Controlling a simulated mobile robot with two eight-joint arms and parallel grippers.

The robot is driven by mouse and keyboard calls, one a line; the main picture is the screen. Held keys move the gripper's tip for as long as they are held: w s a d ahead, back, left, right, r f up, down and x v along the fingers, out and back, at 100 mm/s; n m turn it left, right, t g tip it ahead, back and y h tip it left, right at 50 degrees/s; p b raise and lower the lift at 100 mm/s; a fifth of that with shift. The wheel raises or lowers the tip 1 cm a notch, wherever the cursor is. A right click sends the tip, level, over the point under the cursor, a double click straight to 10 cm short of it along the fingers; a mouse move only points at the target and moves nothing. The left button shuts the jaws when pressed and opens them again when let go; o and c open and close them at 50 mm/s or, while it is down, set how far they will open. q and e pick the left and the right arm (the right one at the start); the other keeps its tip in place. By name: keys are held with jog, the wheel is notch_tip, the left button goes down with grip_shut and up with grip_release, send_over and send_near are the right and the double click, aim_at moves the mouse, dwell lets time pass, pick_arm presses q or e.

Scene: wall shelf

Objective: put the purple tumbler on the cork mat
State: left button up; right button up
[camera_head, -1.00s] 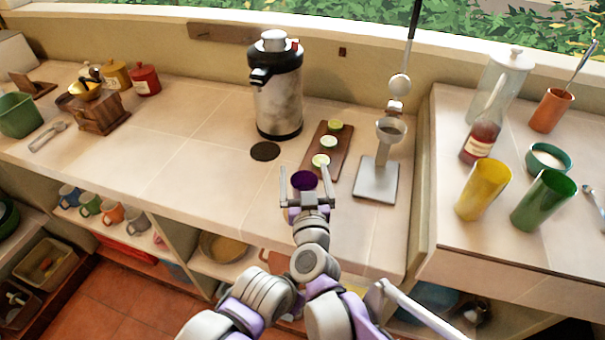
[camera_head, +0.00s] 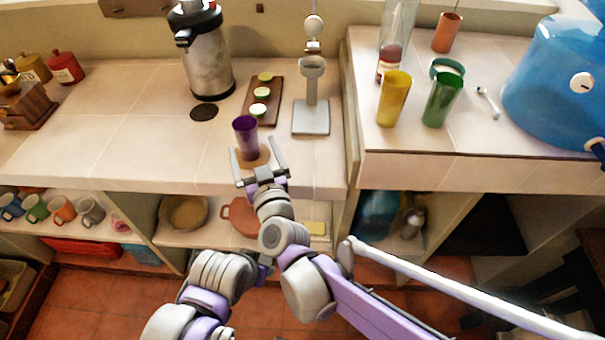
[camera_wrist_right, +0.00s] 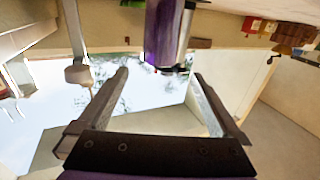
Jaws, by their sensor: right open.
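The purple tumbler (camera_head: 245,137) stands upright on the round tan cork mat (camera_head: 264,154), near the counter's front edge. The mat shows around its base, more to the right than to the left. My right gripper (camera_head: 261,166) is open and empty just in front of the tumbler, its fingers pointing toward it. In the right wrist view the tumbler (camera_wrist_right: 165,35) appears upside down beyond the open fingers, apart from them. My left gripper is not visible; part of my left arm shows at the lower left.
A dark round coaster (camera_head: 204,113) and a pump pot (camera_head: 205,60) stand behind left. A wooden board (camera_head: 263,101) with lime pieces and a grey scale-like stand (camera_head: 311,118) are behind right. A raised counter with yellow (camera_head: 394,98) and green (camera_head: 441,100) tumblers is further right.

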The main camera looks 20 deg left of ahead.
jog(key=shift+g+h, duration=0.3)
jog(key=shift+g, duration=0.4)
jog(key=d, duration=0.4)
jog(key=d+f, duration=0.1)
jog(key=d, duration=0.1)
jog(key=shift+w, duration=0.35)
jog(key=s+d+f+m+g+h, duration=0.2)
jog(key=s+d+f, duration=0.3)
jog(key=d, duration=0.7)
jog(key=s+d+f+m+g+h, duration=0.2)
jog(key=s+d+f+g+h, duration=0.1)
jog(key=s+d, duration=0.5)
jog(key=s+d+f+m+g+h, duration=0.3)
jog(key=s+d+f+h, duration=0.2)
jog(key=d, duration=1)
notch_tip(320, 180, down, 2)
jog(key=shift+s+d+f, duration=0.25)
jog(key=shift+s+d, duration=0.05)
jog(key=shift+s, duration=0.4)
